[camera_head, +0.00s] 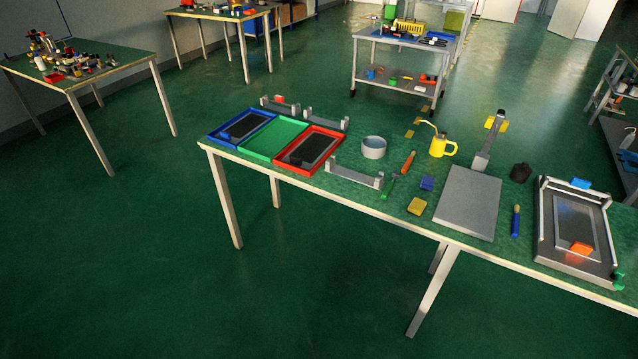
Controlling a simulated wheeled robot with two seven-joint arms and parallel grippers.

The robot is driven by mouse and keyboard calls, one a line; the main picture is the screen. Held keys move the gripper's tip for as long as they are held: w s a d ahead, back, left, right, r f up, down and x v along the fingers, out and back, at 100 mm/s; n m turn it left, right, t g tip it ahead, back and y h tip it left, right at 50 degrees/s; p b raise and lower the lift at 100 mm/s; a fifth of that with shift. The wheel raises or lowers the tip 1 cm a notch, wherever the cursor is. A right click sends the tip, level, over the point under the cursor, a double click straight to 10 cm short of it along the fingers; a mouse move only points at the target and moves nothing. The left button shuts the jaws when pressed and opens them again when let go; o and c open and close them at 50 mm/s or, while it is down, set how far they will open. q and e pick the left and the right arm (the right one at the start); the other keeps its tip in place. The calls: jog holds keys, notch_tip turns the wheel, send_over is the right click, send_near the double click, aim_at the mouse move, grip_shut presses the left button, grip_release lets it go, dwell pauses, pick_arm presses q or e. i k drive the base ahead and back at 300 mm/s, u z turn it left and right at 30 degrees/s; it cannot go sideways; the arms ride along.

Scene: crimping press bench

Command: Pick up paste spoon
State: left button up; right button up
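No part of my left or right gripper is in this view. The paste spoon cannot be told for certain at this size. Slim handled tools lie on the green-topped bench (338,205): one with an orange-red handle (408,162) right of the grey round pot, a green one (389,187) just in front of it, and one with a blue handle (515,222) between the grey plate and the framed fixture. All lie apart from any gripper.
Blue, green and red trays (324,133) stand at the bench's left end. Nearby are a grey pot (373,147), a yellow can (439,147), a grey plate (468,203), small blue and yellow blocks, and a framed fixture (546,240). The floor in front is clear.

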aim_at(385, 194)
jog(key=u, duration=0.75)
jog(key=i, duration=1.85)
jog(key=z, duration=2.3)
